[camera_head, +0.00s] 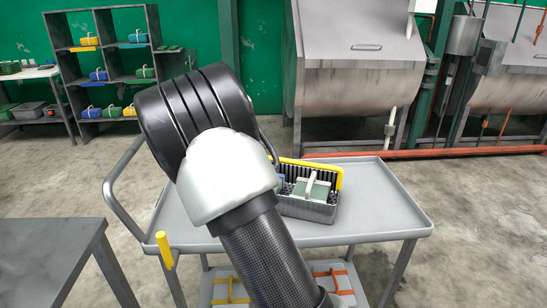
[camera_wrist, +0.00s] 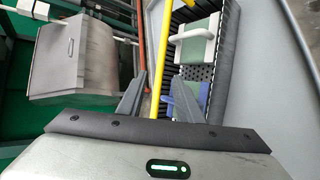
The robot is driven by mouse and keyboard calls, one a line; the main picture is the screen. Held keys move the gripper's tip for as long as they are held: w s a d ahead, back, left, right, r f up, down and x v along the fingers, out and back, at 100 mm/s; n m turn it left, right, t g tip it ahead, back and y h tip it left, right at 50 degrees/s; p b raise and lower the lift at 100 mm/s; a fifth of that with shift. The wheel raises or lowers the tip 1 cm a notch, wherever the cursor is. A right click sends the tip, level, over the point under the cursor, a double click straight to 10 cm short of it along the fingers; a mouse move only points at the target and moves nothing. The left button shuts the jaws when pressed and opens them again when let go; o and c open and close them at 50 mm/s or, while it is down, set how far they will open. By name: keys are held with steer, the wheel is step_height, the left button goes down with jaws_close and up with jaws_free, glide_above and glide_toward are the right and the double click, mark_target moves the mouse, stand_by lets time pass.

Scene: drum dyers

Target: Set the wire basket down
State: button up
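The wire basket (camera_head: 305,207), grey with dark slatted sides and a yellow bar along its far edge, appears to rest upright on the grey cart top (camera_head: 385,205). It holds a green block with a white handle (camera_head: 312,187) and a blue piece partly hidden by my arm. In the wrist view the basket (camera_wrist: 228,65) is at the upper right, with its yellow bar (camera_wrist: 164,45) running down between my fingers. My gripper (camera_wrist: 157,77) is open, with gaps showing on both sides of the bar. My arm hides the gripper and the basket's left end in the head view.
The cart top is clear right of the basket. A dark table (camera_head: 50,255) is at lower left. Large metal drums (camera_head: 355,75) and an orange floor pipe (camera_head: 440,153) lie behind; shelves (camera_head: 105,60) hold blocks.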

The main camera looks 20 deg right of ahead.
steer(key=s+r+m+g+y, duration=0.1)
steer(key=s+r+m+y, duration=0.25)
steer(key=s, duration=0.65)
steer(key=s+a+r+m+y, duration=0.1)
steer(key=s+a, duration=0.4)
steer(key=s, duration=0.9)
steer(key=s+a+r+m+t+y, duration=0.1)
steer(key=s+a+m+y, duration=0.2)
steer(key=s, duration=1.1)
steer(key=a+y, duration=0.3)
steer(key=shift+r+t, duration=0.3)
steer(key=shift+r, duration=0.05)
